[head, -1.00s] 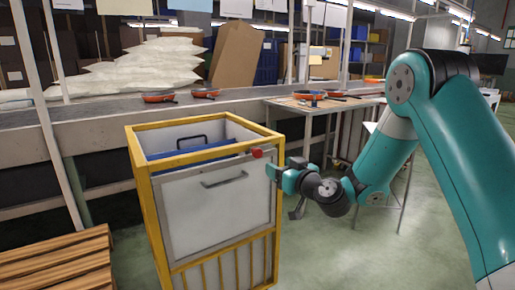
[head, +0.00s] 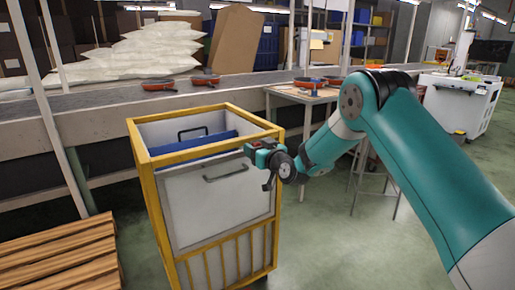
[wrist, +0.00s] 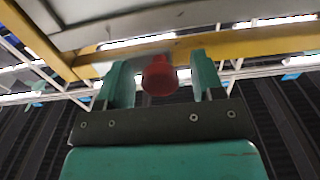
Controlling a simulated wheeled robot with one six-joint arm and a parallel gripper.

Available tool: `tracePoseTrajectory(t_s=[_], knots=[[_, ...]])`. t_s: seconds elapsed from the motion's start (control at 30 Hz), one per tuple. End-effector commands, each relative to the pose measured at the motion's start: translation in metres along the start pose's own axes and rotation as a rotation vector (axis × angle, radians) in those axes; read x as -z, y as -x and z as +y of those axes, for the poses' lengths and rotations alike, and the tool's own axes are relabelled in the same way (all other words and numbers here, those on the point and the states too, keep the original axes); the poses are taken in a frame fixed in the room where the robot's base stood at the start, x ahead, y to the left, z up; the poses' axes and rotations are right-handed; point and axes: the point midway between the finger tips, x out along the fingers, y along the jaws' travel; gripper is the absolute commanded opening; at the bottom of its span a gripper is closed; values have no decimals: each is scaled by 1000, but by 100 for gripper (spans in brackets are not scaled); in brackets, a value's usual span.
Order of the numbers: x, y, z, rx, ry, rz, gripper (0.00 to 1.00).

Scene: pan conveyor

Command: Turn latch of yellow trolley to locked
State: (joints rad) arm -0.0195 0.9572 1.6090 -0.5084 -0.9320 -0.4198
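The yellow trolley (head: 150,190) stands upright in the middle of the head view, with a white front panel (head: 215,215) and a dark handle on it. Its latch has a red knob (wrist: 159,76), clear in the wrist view just below the yellow frame bar (wrist: 240,45). My gripper (head: 250,151) is at the trolley's upper right front corner and covers the latch in the head view. In the wrist view my gripper (wrist: 163,85) is open, with one teal finger on each side of the knob and a visible gap on both sides. The latch's turn position is not clear.
A conveyor (head: 100,110) with orange pans (head: 159,85) runs behind the trolley. A wooden pallet (head: 60,255) lies at the lower left. A table (head: 285,93) with pans stands behind my arm, and a white cabinet (head: 460,105) stands at the right.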

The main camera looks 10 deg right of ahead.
Motion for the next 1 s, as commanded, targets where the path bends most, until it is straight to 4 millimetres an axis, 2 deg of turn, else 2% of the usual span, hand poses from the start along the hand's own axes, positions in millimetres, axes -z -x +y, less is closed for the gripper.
tracePoseTrajectory(t_s=[0.03,0.27,0.67,1.0], knots=[[0,0,0,0,0,0,52],[0,0,0,0,0,0,0],[0,0,0,0,-67,0,0],[0,0,0,0,-326,0,0]])
